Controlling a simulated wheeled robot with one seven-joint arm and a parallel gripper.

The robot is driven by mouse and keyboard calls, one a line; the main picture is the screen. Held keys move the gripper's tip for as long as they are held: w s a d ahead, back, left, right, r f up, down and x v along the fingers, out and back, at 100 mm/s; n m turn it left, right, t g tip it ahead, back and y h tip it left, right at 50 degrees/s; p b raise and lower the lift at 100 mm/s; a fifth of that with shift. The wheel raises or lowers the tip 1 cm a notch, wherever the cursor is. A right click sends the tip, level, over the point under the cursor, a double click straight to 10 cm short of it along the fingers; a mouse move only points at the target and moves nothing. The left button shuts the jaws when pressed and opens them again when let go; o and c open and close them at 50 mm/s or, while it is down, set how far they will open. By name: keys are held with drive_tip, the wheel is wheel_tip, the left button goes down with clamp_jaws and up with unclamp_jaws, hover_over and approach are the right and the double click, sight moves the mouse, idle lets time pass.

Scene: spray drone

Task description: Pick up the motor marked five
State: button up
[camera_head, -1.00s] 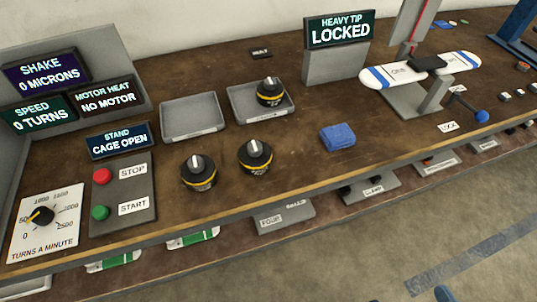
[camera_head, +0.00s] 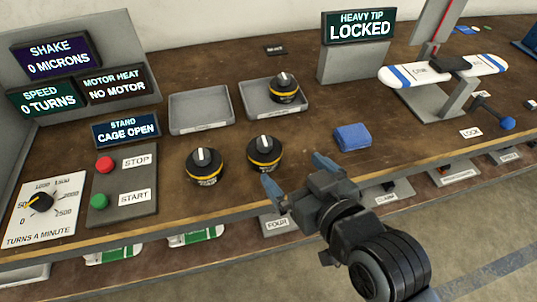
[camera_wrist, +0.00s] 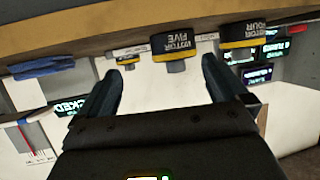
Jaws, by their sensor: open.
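The motor marked five (camera_wrist: 172,45) is black with a yellow band and a grey knob. It appears upside down in the wrist view, a little beyond and between my open fingertips. By its place beside the cloth, it is the right front motor (camera_head: 265,155) on the bench in the head view. My gripper (camera_head: 297,172) is open and empty, in front of and right of this motor, apart from it. In the wrist view, my fingers (camera_wrist: 162,70) flank an empty gap. The motor marked four (camera_wrist: 250,42) is to its right there, and is the left front motor (camera_head: 205,167) in the head view.
A third motor (camera_head: 284,88) sits in the right grey tray (camera_head: 252,98); the left tray (camera_head: 200,122) is empty. A folded blue cloth (camera_head: 352,136) lies right of the motors. A button panel (camera_head: 130,200) stands left. The bench's front edge (camera_head: 225,208) runs below.

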sight(260, 141)
drive_tip(key=shift+n+g+y, duration=0.3)
drive_tip(key=shift+n+y, duration=0.1)
drive_tip(key=a, duration=0.1)
drive_tip(key=w+a+r, duration=0.1)
drive_tip(key=w+a, duration=0.1)
drive_tip(key=shift+w+a+r, duration=0.1)
drive_tip(key=shift+w+r, duration=0.15)
drive_tip(key=shift+x, duration=3.85)
drive_tip(key=shift+c, duration=0.4)
drive_tip(key=c, duration=1.3)
